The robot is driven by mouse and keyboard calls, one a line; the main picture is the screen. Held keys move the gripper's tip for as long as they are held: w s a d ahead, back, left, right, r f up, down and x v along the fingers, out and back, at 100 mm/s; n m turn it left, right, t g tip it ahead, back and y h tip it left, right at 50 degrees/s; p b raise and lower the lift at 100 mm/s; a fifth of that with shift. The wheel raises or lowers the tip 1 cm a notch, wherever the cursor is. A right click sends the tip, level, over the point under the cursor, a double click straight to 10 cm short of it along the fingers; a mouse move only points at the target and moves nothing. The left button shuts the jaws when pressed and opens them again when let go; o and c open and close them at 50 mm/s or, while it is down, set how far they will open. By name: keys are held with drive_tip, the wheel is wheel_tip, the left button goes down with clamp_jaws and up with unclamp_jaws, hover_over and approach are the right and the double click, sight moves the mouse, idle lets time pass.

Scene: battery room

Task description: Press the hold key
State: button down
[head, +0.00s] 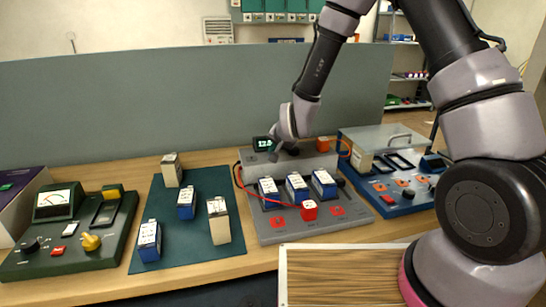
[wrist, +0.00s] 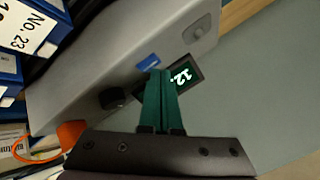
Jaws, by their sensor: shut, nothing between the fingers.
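The grey meter panel (head: 318,160) stands at the back of a grey bench unit. Its lit display (head: 263,144) reads about 12; it also shows in the wrist view (wrist: 182,77). A small blue key (wrist: 148,63) sits beside the display in the wrist view; I cannot read a label on it. My gripper (head: 274,157) is over the panel front in the head view. In the wrist view its green fingers (wrist: 160,72) are shut and empty, their tips at the blue key's lower edge and partly over the display. I cannot tell whether they touch the key.
A black knob (wrist: 112,97) is on the panel. Several batteries stand in the unit, with a red lead and a red block (head: 309,210) in front. A green mat (head: 183,252) with batteries lies left. A lidded blue unit (head: 395,205) stands right. A grey partition (head: 130,110) rises behind.

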drive_tip(key=shift+f, duration=0.35)
idle(0.8)
drive_tip(key=shift+r, duration=0.8)
drive_tip(key=shift+r, duration=2.5)
